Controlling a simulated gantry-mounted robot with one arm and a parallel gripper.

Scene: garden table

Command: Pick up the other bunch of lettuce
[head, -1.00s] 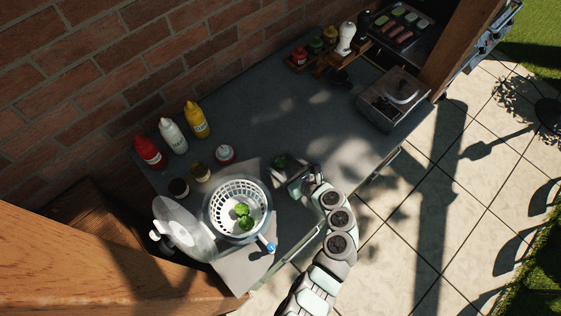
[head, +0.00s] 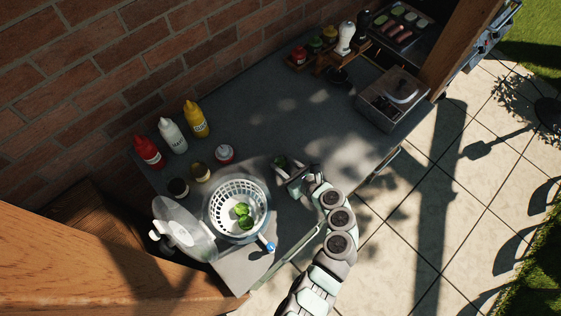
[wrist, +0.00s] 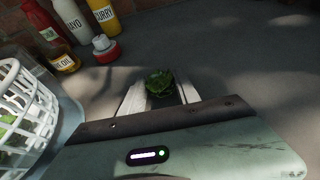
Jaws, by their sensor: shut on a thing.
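My gripper (head: 286,168) is at the right of the salad spinner, low over the grey table. It is shut on a dark green bunch of lettuce (wrist: 159,83), which sits between the fingers in the wrist view. The held bunch also shows in the head view (head: 280,161), small and partly hidden by the gripper. Another bunch of lettuce (head: 242,211), bright green, lies inside the white basket (head: 221,191) of the spinner. In the wrist view the basket (wrist: 32,100) stands at the left edge. I cannot tell whether the held bunch touches the table.
The spinner's clear lid (head: 184,230) leans at the basket's left. A metal box (head: 392,99) and a spice rack stand farther right. The table's middle is clear.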

